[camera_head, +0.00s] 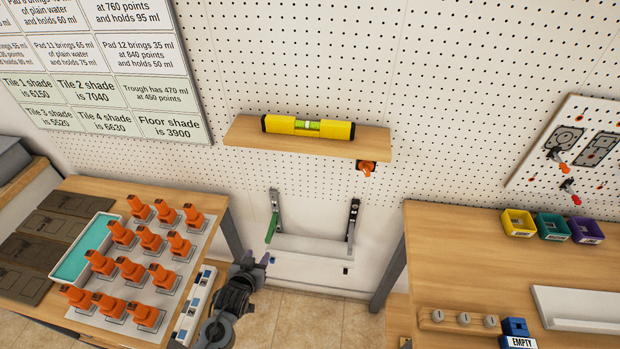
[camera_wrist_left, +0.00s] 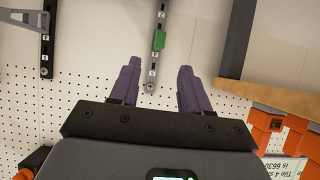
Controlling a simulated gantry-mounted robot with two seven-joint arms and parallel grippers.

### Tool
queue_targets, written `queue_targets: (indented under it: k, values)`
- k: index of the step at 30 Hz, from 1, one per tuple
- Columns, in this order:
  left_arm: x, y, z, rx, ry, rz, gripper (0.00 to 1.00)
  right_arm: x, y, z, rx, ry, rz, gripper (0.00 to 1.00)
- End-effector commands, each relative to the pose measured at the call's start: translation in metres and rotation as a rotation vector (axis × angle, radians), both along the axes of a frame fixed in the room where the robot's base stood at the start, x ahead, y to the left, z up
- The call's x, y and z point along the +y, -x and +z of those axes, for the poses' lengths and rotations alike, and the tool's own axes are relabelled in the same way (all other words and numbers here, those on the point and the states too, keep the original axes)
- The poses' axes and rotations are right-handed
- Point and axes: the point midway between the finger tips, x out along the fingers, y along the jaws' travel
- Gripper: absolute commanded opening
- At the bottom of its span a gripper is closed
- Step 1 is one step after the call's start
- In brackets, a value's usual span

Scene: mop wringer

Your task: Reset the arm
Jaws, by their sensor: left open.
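My left gripper (camera_head: 252,262) is in the lower middle of the head view, in front of the wall and below the wooden shelf. In the left wrist view its two purple-grey fingers (camera_wrist_left: 158,66) stand apart with nothing between them. My right gripper is not in view.
The left bench holds several orange-handled pads (camera_head: 150,241) and a teal trough (camera_head: 85,249). A wooden shelf (camera_head: 235,131) carries a yellow level (camera_head: 338,130). The right bench (camera_head: 455,260) holds small coloured bins (camera_head: 552,226). A gap of floor (camera_head: 300,305) lies between the benches.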

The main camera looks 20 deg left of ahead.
Motion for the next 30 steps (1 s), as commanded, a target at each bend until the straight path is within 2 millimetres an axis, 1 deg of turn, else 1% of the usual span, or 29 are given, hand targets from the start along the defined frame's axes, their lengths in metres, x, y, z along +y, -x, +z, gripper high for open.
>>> queue_targets:
  k: [2,5,7,8,9,11,14,15,18,19,21,24,26,28,29,30]
  values:
    - [-0.001,0.006,-0.003,0.008,0.0,0.0,0.47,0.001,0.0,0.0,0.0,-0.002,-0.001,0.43]
    - [-0.001,0.019,-0.015,0.036,0.001,0.0,0.47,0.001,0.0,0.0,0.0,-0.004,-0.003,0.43]
    - [-0.005,0.035,-0.028,0.064,0.005,-0.005,0.47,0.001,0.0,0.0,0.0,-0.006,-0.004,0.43]
    - [-0.009,0.043,-0.03,0.069,0.008,-0.011,0.47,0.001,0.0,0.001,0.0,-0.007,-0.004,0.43]
    - [-0.017,0.054,-0.027,0.071,0.016,-0.027,0.47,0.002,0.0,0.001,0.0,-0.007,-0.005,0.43]
    - [-0.034,0.073,-0.019,0.101,0.037,-0.06,0.47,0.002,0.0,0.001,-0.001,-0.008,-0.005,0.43]
    - [-0.066,0.108,-0.002,0.205,0.068,-0.13,0.47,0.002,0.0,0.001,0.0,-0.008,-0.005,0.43]
    - [-0.078,0.123,0.007,0.258,0.076,-0.163,0.47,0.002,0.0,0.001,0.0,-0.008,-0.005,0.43]
    - [-0.101,0.156,0.03,0.381,0.08,-0.238,0.47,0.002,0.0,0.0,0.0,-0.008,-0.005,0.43]
    - [-0.107,0.164,0.037,0.414,0.077,-0.26,0.47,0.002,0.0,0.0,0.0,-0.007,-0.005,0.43]
    - [-0.116,0.182,0.052,0.485,0.068,-0.303,0.47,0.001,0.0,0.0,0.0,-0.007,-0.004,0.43]
    - [-0.123,0.202,0.072,0.576,0.042,-0.355,0.47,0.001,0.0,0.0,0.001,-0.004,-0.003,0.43]
    - [-0.123,0.215,0.079,0.639,0.026,-0.379,0.47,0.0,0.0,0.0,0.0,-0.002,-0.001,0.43]
    - [-0.121,0.233,0.074,0.743,0.006,-0.399,0.47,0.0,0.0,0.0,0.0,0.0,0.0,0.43]
    - [-0.121,0.235,0.086,0.756,0.002,-0.405,0.47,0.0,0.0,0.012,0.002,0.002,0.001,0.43]
    - [-0.121,0.234,0.102,0.749,0.003,-0.403,0.47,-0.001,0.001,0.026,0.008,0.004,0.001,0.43]
